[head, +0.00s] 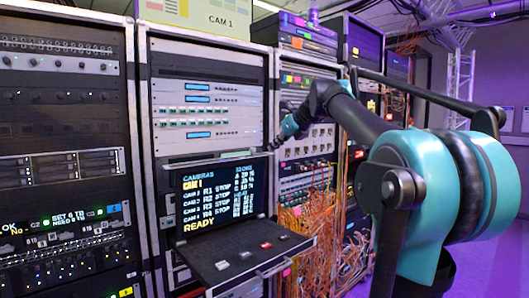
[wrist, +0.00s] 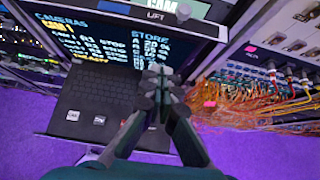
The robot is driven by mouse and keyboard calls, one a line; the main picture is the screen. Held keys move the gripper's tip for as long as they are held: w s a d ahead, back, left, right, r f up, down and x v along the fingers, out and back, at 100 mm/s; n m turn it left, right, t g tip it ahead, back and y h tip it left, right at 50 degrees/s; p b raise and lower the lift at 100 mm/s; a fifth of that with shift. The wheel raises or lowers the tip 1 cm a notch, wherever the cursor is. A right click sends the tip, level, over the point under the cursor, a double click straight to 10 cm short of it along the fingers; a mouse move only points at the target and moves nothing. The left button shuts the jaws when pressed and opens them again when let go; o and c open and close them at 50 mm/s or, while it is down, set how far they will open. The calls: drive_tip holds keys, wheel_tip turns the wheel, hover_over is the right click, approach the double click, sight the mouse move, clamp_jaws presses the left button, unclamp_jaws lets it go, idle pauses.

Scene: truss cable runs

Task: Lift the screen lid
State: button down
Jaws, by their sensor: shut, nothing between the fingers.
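The screen lid (head: 222,192) stands raised and leaning back at the rear of a pulled-out black keyboard drawer (head: 225,268). Its lit display reads CAMERAS, CAM 1 and READY. In the wrist view the lid (wrist: 100,42) has a grey top edge marked LIFT (wrist: 155,15). My gripper (head: 279,140) is beside the lid's upper right corner in the head view. In the wrist view my gripper (wrist: 158,78) is shut and empty, its fingertips overlapping the lower right of the display. I cannot tell whether they touch the lid.
The rack (head: 145,90) frames the drawer. Another rack with loose orange cables (head: 315,225) stands close on the right, and these cables (wrist: 240,105) also show in the wrist view. A dark equipment rack (head: 65,130) stands at left. Purple floor (wrist: 25,125) is open in front.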

sight(246, 156)
drive_tip(key=shift+w+a+r+x, duration=0.15)
drive_tip(key=shift+w+r+x, duration=0.15)
drive_tip(key=shift+x, duration=1.7)
drive_tip(key=shift+w+a+r+x, duration=0.15)
drive_tip(key=shift+r+x, duration=0.3)
drive_tip(key=shift+x, duration=1.6)
drive_tip(key=shift+w+a+r+x, duration=0.15)
drive_tip(key=shift+w+r+x, duration=0.15)
drive_tip(key=shift+x, duration=1.7)
drive_tip(key=w+a, duration=0.2)
drive_tip(key=w, duration=0.1)
drive_tip(key=w+a+r, duration=0.1)
drive_tip(key=shift+w+a, duration=0.25)
drive_tip(key=shift+w, duration=0.1)
drive_tip(key=shift+w+a+r, duration=0.2)
drive_tip(key=shift+w+a, duration=0.1)
drive_tip(key=shift+w, duration=0.15)
drive_tip(key=shift+w+a+f, duration=0.2)
drive_tip(key=shift+w+a, duration=0.1)
drive_tip(key=shift+a, duration=0.05)
drive_tip(key=shift+s+f, duration=0.1)
